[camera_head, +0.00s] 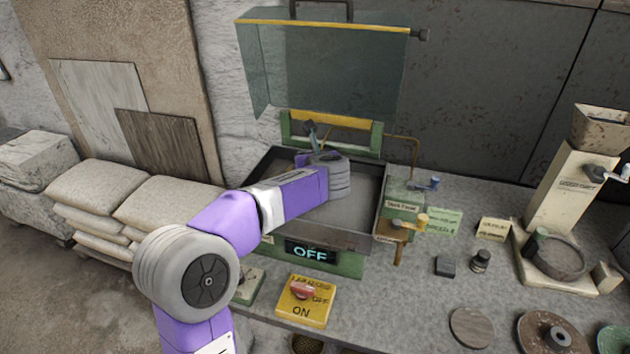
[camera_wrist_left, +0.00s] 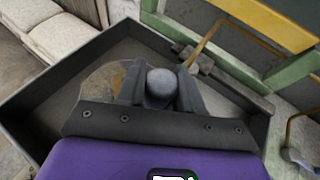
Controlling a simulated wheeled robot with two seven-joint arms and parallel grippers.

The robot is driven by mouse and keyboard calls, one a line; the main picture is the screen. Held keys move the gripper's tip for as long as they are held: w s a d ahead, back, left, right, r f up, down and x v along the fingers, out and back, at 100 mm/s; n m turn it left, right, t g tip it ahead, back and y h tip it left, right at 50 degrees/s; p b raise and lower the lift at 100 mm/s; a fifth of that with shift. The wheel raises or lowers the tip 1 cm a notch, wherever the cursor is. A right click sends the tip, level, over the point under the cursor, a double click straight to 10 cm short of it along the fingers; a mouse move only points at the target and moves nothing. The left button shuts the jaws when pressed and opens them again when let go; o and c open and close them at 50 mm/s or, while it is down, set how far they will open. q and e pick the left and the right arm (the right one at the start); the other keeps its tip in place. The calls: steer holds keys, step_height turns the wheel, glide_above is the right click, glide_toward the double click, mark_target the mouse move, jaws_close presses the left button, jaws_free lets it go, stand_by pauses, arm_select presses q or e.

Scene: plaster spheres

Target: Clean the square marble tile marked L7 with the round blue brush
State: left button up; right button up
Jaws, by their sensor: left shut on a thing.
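My left gripper (camera_head: 314,141) reaches over the dark tray (camera_head: 362,238) of the green machine. In the left wrist view my gripper (camera_wrist_left: 160,88) is shut on a grey round-topped thing (camera_wrist_left: 161,84). Only its top shows between the fingers; I cannot tell if it is the round blue brush. A tan and grey flat piece (camera_wrist_left: 98,88) lies in the tray beside and partly behind the fingers; its full outline is hidden. I cannot make out a square tile marked L7 in either view. My right gripper is not in view.
A glass hood (camera_head: 330,65) stands raised behind the tray. The machine's display (camera_head: 311,253) reads OFF; a yellow switch box (camera_head: 305,302) sits in front. Right of it are taps (camera_head: 425,184), round discs (camera_head: 472,327) and a cream stand (camera_head: 560,190). Stacked sacks (camera_head: 100,190) are left.

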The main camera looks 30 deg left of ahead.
arm_select(q)
steer(key=shift+w+a, duration=0.1)
steer(key=shift+w, duration=0.2)
steer(key=shift+f, duration=0.1)
steer(key=shift+s+d+b, duration=0.15)
steer(key=shift+s+b, duration=0.2)
steer(key=shift+s, duration=0.25)
steer(key=shift+s+d+b, duration=0.15)
steer(key=shift+s+b, duration=0.2)
steer(key=shift+s, duration=0.2)
steer(key=shift+w+a+p, duration=0.15)
steer(key=shift+w+p, duration=0.15)
steer(key=shift+w, duration=0.3)
steer(key=shift+w+a+p, duration=0.15)
steer(key=shift+w+p, duration=0.15)
steer(key=shift+w, duration=0.25)
steer(key=shift+s+d+b, duration=0.15)
steer(key=shift+s+b, duration=0.25)
steer(key=shift+s, duration=0.2)
steer(key=shift+s+d+b, duration=0.15)
steer(key=shift+s+b, duration=0.2)
steer(key=shift+s, duration=0.2)
